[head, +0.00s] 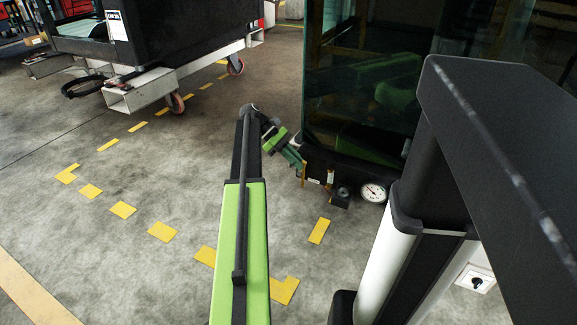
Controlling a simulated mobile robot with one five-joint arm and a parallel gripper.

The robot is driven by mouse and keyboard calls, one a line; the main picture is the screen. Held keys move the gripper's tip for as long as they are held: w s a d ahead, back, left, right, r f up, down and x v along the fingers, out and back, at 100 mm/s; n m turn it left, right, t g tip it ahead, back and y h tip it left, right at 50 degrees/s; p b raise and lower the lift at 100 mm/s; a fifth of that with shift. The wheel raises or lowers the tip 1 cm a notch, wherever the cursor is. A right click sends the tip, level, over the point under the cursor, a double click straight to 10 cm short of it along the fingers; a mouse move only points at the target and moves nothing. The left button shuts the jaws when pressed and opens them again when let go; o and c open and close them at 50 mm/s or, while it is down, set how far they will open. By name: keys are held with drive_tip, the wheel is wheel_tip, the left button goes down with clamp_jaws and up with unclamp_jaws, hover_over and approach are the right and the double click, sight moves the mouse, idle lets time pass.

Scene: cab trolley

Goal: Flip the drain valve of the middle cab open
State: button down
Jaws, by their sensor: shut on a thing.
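The cab in front of me (345,155) has dark tinted glass with a green interior showing through. At its lower front corner is a dark block with small brass-coloured parts (329,181), which looks like the drain valve fitting. A round white gauge (374,192) sits to its right. My gripper (301,168) reaches this fitting from the left, at the end of my green and black arm. Its jaws are shut on a small part there, apparently the drain valve lever. The jaws are small in view, so the lever's angle cannot be told.
Another cab trolley (150,77) with a white label and caster wheels stands at the upper left. A black hose or cable (84,86) loops at its near end. Yellow dashes (162,232) mark the concrete floor. The floor at left is clear.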

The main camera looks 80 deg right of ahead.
drive_tip(key=shift+w+d, duration=0.1)
drive_tip(key=shift+w, duration=0.2)
drive_tip(key=c, duration=1.5)
unclamp_jaws()
drive_tip(key=shift+c, duration=0.2)
drive_tip(key=shift+o, duration=0.3)
drive_tip(key=shift+s, duration=0.1)
drive_tip(key=s+a+r+p, duration=0.5)
drive_tip(key=s+r+p, duration=0.5)
drive_tip(key=r+p, duration=0.1)
drive_tip(key=shift+s+a, duration=0.15)
drive_tip(key=shift+s, duration=0.05)
